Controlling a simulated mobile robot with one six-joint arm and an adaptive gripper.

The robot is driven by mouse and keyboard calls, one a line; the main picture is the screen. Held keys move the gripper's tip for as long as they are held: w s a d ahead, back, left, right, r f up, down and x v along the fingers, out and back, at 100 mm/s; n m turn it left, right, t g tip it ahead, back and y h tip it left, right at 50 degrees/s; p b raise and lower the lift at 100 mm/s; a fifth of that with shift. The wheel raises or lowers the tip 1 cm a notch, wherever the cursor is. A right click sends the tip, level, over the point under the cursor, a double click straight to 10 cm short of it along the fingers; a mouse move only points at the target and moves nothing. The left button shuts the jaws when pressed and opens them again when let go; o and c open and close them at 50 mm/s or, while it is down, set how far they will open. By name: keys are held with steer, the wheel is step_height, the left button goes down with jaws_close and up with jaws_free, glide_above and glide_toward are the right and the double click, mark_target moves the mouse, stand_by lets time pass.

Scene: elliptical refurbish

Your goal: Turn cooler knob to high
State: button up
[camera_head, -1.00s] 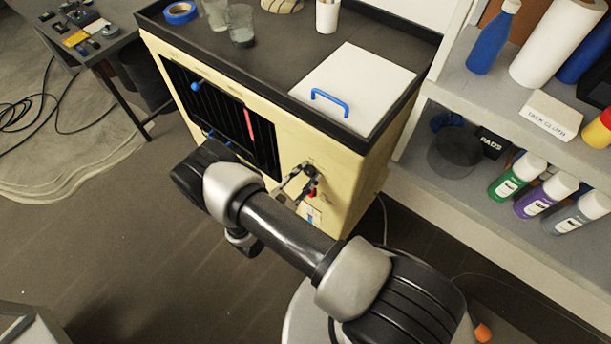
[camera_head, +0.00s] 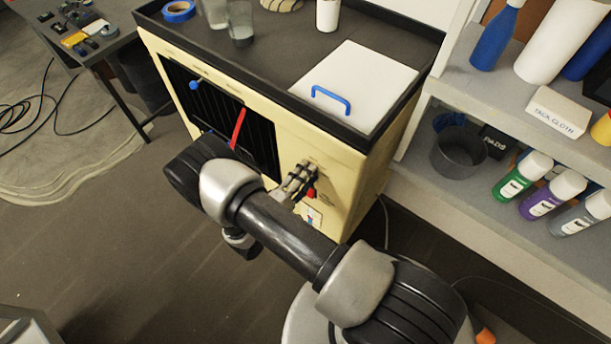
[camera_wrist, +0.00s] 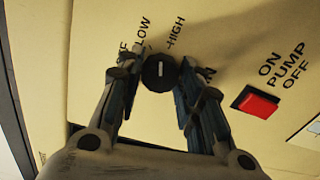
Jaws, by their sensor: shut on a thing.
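The cooler is a cream cabinet (camera_head: 345,190) with a dark top. In the wrist view its black round knob (camera_wrist: 160,72) has a white mark pointing up, roughly between the LOW (camera_wrist: 143,28) and HIGH (camera_wrist: 176,32) labels. The exact setting is hard to tell. My gripper (camera_wrist: 158,85) is shut on the knob, one finger on each side. In the head view my gripper (camera_head: 302,178) is at the panel right of the grille and mostly hides the knob.
A red PUMP switch (camera_wrist: 258,102) is right of the knob. A red ribbon (camera_head: 238,127) hangs at the black grille (camera_head: 262,145). A white lid with a blue handle (camera_head: 331,97) lies on top. Shelves with bottles (camera_head: 522,174) stand right.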

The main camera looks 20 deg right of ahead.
steer(key=shift+m+b, duration=0.35)
steer(key=shift+m, duration=1.55)
steer(key=o, duration=1.1)
steer(key=shift+c, duration=0.2)
steer(key=v, duration=1.2)
